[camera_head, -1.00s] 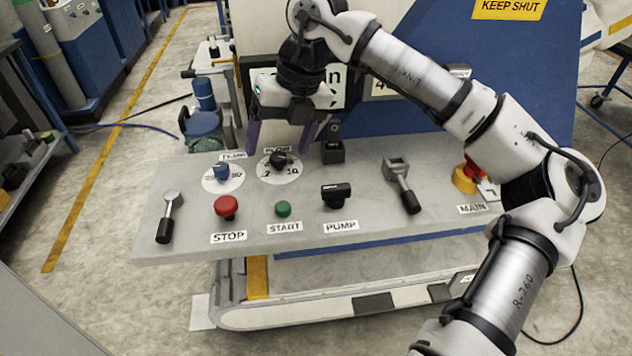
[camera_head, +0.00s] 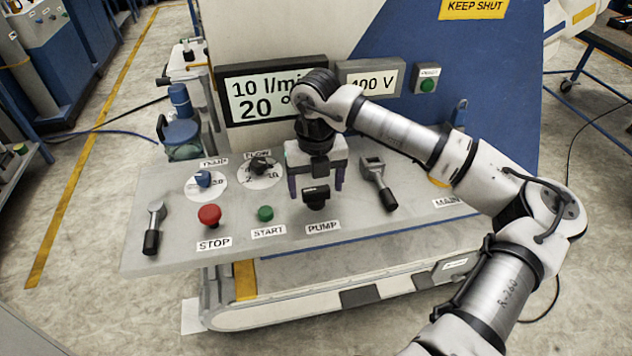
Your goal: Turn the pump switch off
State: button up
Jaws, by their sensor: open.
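The pump switch (camera_head: 316,197) is a black rotary knob on the grey panel, just above the white PUMP label (camera_head: 322,227). Its bar lies roughly level across the panel. My gripper (camera_head: 316,188) points down at the knob, with its two dark purple fingers apart, one on each side of it. The fingers look empty. I cannot tell whether they touch the knob or how far above the panel they are.
On the panel (camera_head: 160,262) are a red STOP button (camera_head: 209,215), a green START button (camera_head: 265,213), TEMP (camera_head: 203,179) and FLOW (camera_head: 260,166) dials, and levers at left (camera_head: 153,228) and right (camera_head: 378,183). A display (camera_head: 262,100) behind reads 10 l/min.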

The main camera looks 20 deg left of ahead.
jog(key=shift+f, duration=0.7)
jog(key=c, duration=1)
